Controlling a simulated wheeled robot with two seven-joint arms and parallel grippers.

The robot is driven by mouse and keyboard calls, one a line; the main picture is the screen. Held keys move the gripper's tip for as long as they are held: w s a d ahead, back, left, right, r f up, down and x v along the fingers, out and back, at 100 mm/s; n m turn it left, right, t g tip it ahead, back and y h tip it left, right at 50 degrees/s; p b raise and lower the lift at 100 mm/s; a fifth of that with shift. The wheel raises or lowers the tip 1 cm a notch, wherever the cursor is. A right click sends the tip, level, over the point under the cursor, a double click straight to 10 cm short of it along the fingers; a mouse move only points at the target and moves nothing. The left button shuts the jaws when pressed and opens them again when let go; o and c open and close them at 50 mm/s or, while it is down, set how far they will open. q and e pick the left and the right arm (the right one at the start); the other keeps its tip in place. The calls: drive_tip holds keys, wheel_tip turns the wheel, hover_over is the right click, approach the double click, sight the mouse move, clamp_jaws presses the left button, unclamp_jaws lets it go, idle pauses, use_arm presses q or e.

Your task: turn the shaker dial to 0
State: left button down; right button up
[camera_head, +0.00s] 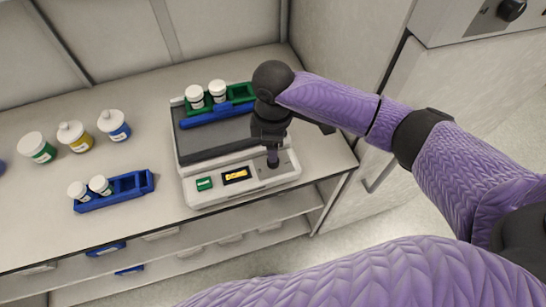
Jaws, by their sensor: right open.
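The shaker (190,165) stands on the bench, with a grey platform on top and a pale front panel. The panel has a green switch (204,184) and a small display with yellow digits (236,175), too small to read. My right gripper (272,152) points down over the right part of the panel, right of the display, where the dial sits. It is open, with its fingertips close to the panel. The gripper mostly hides the dial, so I cannot tell its setting or whether the fingers touch it. My left gripper is not in view.
A green rack (240,92) with white-capped bottles and a blue rack (205,118) sit on the shaker. Another blue rack (130,187) with two bottles and several loose bottles stand left. A cabinet (340,180) is on the right. The bench's front edge is clear.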

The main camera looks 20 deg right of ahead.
wheel_tip(320, 180, down, 6)
drive_tip(key=shift+r+b, duration=0.1)
drive_tip(key=shift+b, duration=0.6)
drive_tip(key=shift+r, duration=0.1)
clamp_jaws()
